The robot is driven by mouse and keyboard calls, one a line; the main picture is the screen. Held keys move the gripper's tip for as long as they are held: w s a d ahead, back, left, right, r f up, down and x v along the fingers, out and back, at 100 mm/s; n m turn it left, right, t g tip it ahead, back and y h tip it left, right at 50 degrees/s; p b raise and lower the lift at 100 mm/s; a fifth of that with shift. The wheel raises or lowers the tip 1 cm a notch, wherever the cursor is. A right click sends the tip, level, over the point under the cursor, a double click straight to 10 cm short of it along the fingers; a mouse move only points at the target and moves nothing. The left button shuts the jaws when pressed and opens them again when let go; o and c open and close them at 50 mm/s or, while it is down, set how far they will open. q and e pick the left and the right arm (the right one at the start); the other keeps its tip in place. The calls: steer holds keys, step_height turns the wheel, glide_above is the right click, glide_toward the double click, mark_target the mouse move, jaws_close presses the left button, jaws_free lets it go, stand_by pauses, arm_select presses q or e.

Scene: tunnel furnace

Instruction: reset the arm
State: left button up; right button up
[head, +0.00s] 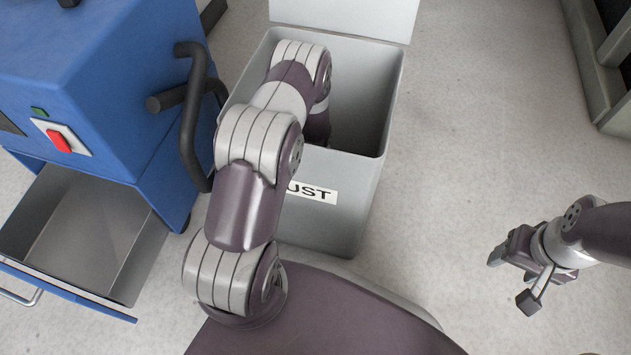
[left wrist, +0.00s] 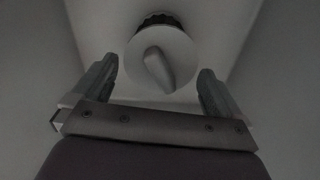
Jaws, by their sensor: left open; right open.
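My left arm (head: 247,185) reaches forward over the front rim of the grey bin (head: 375,125), and its far end goes down inside. The left gripper is hidden in the head view. In the left wrist view the left gripper (left wrist: 160,92) is open, with its two fingers apart and nothing between them. Beyond the fingers lies a pale round object (left wrist: 172,70) with a dark ridged edge, on what looks like the bin floor. My right gripper (head: 515,275) is at the right of the head view, open and empty above the floor.
A blue machine (head: 90,75) with a red switch (head: 59,141) and a black handle (head: 190,110) stands at the left, close to my left arm. Its metal drawer (head: 95,230) is pulled out. The bin's lid (head: 350,15) stands open behind. Floor (head: 480,130) is clear right of the bin.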

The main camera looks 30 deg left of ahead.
arm_select(q)
step_height(320, 180, up, 7)
steer(key=p, duration=0.3)
steer(key=shift+r, duration=0.1)
steer(key=shift+r+p, duration=0.3)
steer(key=shift+r, duration=0.1)
arm_select(e)
steer(key=shift+r, duration=2.65)
